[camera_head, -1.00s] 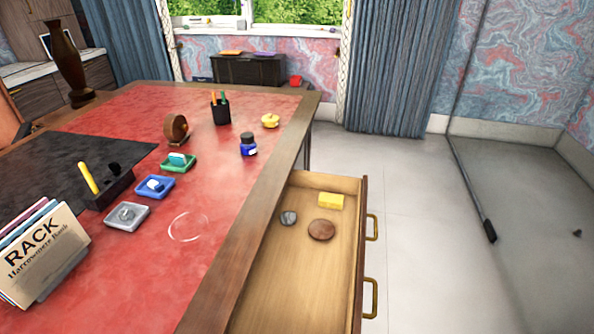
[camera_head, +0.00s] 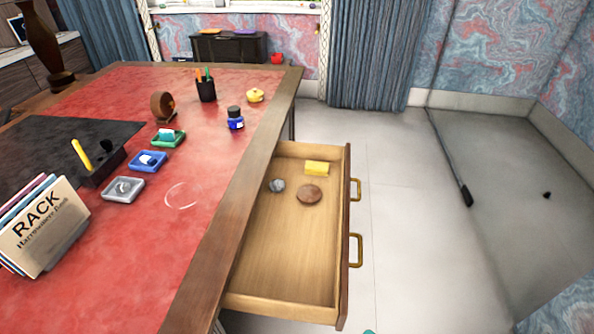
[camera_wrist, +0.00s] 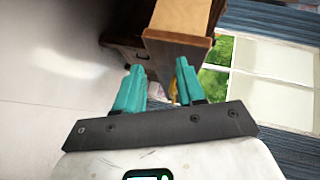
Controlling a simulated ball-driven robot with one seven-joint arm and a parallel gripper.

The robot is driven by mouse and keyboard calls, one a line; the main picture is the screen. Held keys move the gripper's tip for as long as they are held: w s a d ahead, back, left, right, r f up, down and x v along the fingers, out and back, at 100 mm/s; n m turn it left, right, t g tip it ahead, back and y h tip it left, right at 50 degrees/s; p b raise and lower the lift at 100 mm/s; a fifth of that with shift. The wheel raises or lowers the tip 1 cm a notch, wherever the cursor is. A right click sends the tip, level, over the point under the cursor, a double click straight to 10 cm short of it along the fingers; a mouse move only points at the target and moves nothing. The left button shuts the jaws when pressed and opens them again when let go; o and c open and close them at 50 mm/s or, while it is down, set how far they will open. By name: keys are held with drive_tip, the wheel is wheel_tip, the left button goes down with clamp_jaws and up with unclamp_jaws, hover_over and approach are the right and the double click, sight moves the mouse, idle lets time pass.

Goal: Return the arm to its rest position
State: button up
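My gripper (camera_wrist: 160,82) shows in the wrist view with its two teal fingers spread apart and nothing between them. Beyond the fingers in that view is the wooden end of the pulled-out drawer (camera_wrist: 178,50). In the head view the arm is out of sight, except for a small teal tip at the bottom edge, below the open drawer (camera_head: 341,240). The drawer holds a yellow block (camera_head: 317,168), a round brown disc (camera_head: 310,194) and a small grey stone-like piece (camera_head: 277,185).
The red leather desk (camera_head: 150,240) carries a letter rack (camera_head: 42,225), small trays, an ink bottle (camera_head: 235,118) and a pen cup (camera_head: 206,88). The open drawer juts over the floor on the desk's right. The pale floor (camera_head: 400,240) right of it is clear.

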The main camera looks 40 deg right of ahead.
drive_tip(key=w+a+n+g+y+p, duration=0.1)
drive_tip(key=w+a+n+g+y, duration=0.2)
drive_tip(key=w+a+n+g, duration=0.3)
drive_tip(key=s+d+r+n+g+h+p, duration=0.2)
drive_tip(key=r+n+g, duration=0.4)
drive_tip(key=n, duration=0.3)
drive_tip(key=shift+s+d+r+g, duration=0.3)
drive_tip(key=shift+s+g, duration=0.4)
drive_tip(key=shift+g, duration=0.2)
